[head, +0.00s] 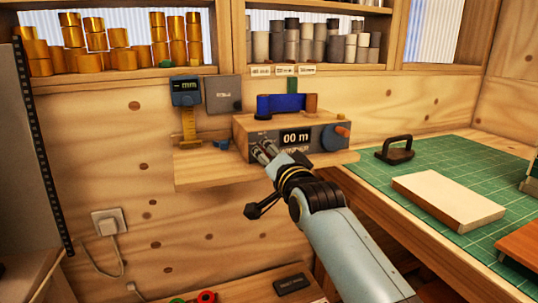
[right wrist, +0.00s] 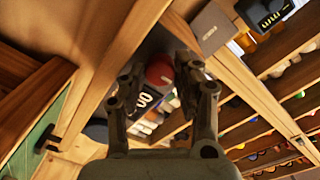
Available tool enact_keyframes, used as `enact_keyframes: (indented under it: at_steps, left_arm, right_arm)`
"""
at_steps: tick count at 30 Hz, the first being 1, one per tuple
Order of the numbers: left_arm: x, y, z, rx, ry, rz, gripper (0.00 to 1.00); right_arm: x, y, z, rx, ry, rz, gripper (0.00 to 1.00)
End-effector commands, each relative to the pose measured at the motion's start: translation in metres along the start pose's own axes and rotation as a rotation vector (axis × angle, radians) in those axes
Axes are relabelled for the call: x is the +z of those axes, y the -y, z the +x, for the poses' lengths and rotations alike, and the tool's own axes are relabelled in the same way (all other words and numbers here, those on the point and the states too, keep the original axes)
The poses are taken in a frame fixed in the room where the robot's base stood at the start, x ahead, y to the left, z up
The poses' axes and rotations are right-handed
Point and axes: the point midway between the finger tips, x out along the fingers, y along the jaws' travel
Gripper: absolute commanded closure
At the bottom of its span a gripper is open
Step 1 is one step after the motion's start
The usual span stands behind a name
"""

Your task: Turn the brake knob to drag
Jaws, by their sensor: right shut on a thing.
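The winder (head: 318,148) is a wooden box with a grey front panel on a wall shelf. Its display (head: 296,137) reads 00 m. My right gripper (head: 262,150) reaches the left part of the panel and covers what lies there. In the right wrist view a round red knob (right wrist: 159,71) sits between the fingertips of my right gripper (right wrist: 156,84), beside the display (right wrist: 146,99). The fingers are shut on this knob. Its pointer and any brake marks cannot be read. My left gripper is not in view.
An orange round part (head: 343,131) is at the panel's right end. A blue roll (head: 282,103) lies on top of the winder. A digital gauge (head: 186,91) hangs at left. A green mat (head: 425,165) with a pale block (head: 448,199) and a dark handle (head: 395,148) is at right.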

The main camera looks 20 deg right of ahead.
Motion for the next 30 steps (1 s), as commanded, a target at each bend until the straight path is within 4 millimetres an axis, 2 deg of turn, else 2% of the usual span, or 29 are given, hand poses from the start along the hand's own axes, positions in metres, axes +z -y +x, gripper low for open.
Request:
enact_keyframes:
  at_steps: [15, 16, 21, 30]
  left_arm:
    - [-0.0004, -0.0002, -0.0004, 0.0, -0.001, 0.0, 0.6]
    - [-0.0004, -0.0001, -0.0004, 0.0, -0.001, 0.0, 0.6]
    - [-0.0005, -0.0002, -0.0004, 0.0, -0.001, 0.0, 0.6]
    - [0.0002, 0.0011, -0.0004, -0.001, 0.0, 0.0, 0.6]
  right_arm:
    - [0.0012, -0.0013, -0.0003, 0.002, 0.003, 0.02, 1.0]
    - [0.0012, -0.0013, -0.0003, 0.002, 0.003, 0.02, 0.68]
    - [0.0009, -0.0009, -0.0003, 0.002, 0.002, 0.019, 0.46]
    - [0.0009, -0.001, -0.0003, 0.002, 0.002, 0.019, 0.46]
